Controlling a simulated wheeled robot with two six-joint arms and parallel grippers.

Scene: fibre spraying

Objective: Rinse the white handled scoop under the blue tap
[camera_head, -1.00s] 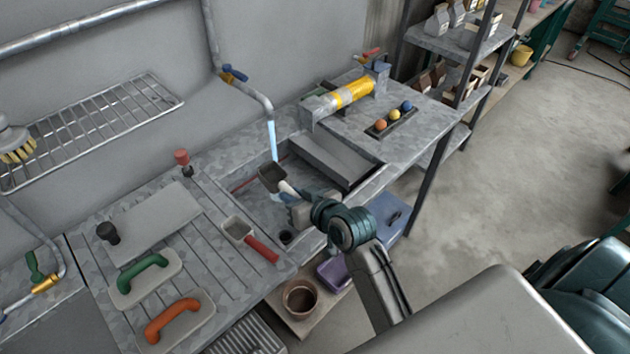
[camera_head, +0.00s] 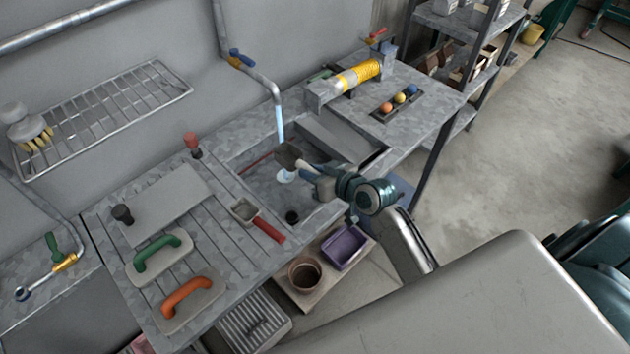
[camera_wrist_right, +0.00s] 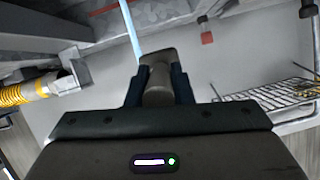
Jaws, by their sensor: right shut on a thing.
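My right gripper (camera_head: 312,176) is shut on the white handle (camera_head: 306,167) of the scoop and holds it above the sink. The scoop's dark grey head (camera_head: 287,154) points left, at the lower end of the water stream (camera_head: 280,122). I cannot tell exactly where the water meets it. A pale splash (camera_head: 285,176) shows just below the head. The tap with the blue lever (camera_head: 238,58) is running. In the right wrist view the scoop (camera_wrist_right: 157,68) sits between my fingers (camera_wrist_right: 158,92), with the stream (camera_wrist_right: 130,28) beyond. My left gripper is not in view.
The sink basin (camera_head: 262,184) has a drain (camera_head: 292,217). A red-handled scoop (camera_head: 258,223) lies on the drainboard left of it. Green-handled (camera_head: 160,254) and orange-handled (camera_head: 187,298) floats lie further left.

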